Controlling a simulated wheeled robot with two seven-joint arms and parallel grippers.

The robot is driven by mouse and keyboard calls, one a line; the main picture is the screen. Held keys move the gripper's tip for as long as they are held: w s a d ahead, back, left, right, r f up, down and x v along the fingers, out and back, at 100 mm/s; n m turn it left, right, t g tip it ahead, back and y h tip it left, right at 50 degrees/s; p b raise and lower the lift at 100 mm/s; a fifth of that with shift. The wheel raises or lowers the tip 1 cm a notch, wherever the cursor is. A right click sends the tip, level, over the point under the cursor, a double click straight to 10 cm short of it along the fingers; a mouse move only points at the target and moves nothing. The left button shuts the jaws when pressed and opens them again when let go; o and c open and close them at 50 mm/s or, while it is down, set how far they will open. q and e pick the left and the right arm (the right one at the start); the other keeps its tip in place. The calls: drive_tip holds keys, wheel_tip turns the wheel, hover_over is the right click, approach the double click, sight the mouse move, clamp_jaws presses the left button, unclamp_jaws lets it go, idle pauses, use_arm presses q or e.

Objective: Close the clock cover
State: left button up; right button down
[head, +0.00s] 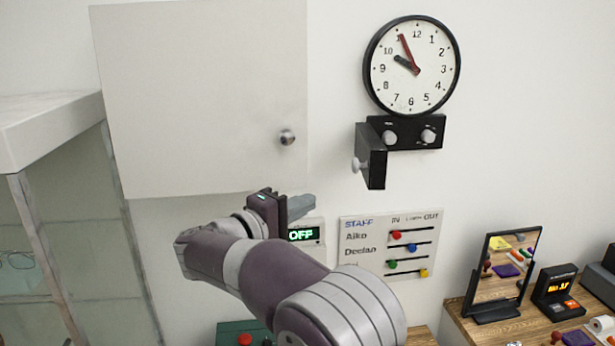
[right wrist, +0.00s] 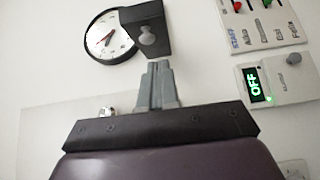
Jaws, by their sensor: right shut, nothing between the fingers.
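The round black-rimmed clock (head: 425,88) hangs on the white wall, with a black panel (head: 405,144) carrying two grey knobs below it. The black cover (head: 376,165) stands open, swung out from the panel's left side, with a pale knob (head: 357,164) on its face. My right gripper (head: 308,202) is shut and empty, left of and below the cover, apart from it. In the right wrist view the shut fingers (right wrist: 158,66) point toward the cover (right wrist: 145,14) and its knob (right wrist: 147,37), with the clock (right wrist: 110,42) partly hidden behind the cover. My left gripper is out of view.
A white cabinet door (head: 200,100) with a round knob is at the upper left. An OFF display (head: 303,234) and a staff board (head: 365,228) are on the wall below. A mirror (head: 503,270) and a small device (head: 557,292) stand on the wooden surface at right.

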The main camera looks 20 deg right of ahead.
drive_tip(key=p, duration=0.6)
approach(367, 183)
drive_tip(key=x, duration=0.5)
drive_tip(key=shift+w+a+r, duration=0.1)
drive_tip(key=shift+w+r, duration=0.15)
drive_tip(key=shift+w, duration=0.1)
drive_tip(key=shift+s+d+f, duration=0.1)
drive_tip(key=shift+s+d, duration=0.1)
drive_tip(key=shift+d, duration=0.15)
drive_tip(key=shift+d+f, duration=0.1)
